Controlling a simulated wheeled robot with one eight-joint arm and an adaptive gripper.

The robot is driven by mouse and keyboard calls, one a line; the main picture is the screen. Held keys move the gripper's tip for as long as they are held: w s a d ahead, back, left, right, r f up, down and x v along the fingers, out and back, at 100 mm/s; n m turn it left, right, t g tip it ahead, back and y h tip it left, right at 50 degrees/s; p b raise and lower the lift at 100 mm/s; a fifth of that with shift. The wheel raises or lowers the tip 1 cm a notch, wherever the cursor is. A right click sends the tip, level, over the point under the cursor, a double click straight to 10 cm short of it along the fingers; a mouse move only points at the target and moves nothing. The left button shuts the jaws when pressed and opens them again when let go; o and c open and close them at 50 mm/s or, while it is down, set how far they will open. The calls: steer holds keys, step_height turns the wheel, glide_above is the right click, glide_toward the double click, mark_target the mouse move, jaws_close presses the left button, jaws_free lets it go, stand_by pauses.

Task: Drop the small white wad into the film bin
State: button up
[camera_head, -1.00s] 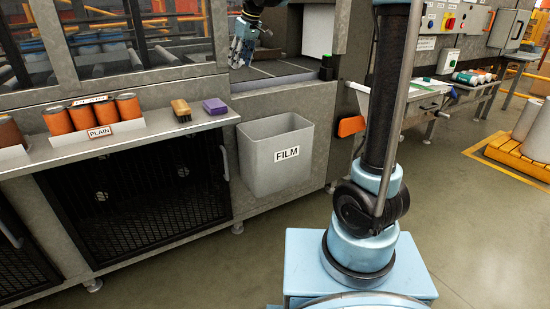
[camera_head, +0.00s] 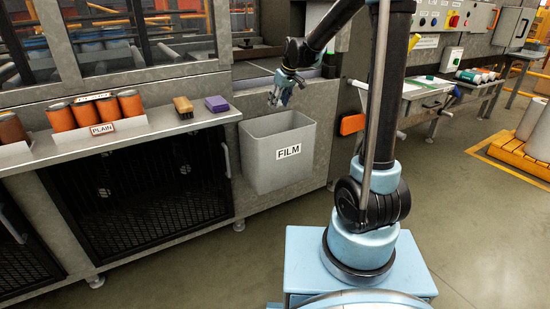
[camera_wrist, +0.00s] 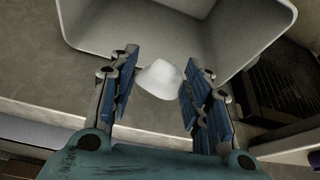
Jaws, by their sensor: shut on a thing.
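The small white wad (camera_wrist: 161,79) sits between the blue-padded fingers of my gripper (camera_wrist: 158,92) in the wrist view. My gripper is shut on it. In the head view my gripper (camera_head: 277,97) points down just above the back rim of the film bin, and the wad cannot be made out there. The film bin (camera_head: 262,168) is a grey open-topped box labelled FILM on the front of the machine. In the wrist view its pale wall (camera_wrist: 265,20) and open inside lie beyond the fingertips, and the wad is near its rim.
A metal shelf (camera_head: 165,129) left of the bin holds orange cans (camera_head: 92,112), a brown brush (camera_head: 183,106) and a purple block (camera_head: 217,103). An orange handle (camera_head: 352,124) sticks out right of the bin. The floor in front is clear.

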steer(key=shift+s+d+f, duration=0.1)
steer(key=shift+d+f, duration=0.65)
steer(key=shift+f, duration=3.1)
steer(key=o, duration=0.9)
steer(key=shift+r, duration=0.1)
steer(key=v, duration=1.1)
steer(key=shift+d+r, duration=0.15)
steer(key=shift+r, duration=0.2)
steer(key=shift+s, duration=0.15)
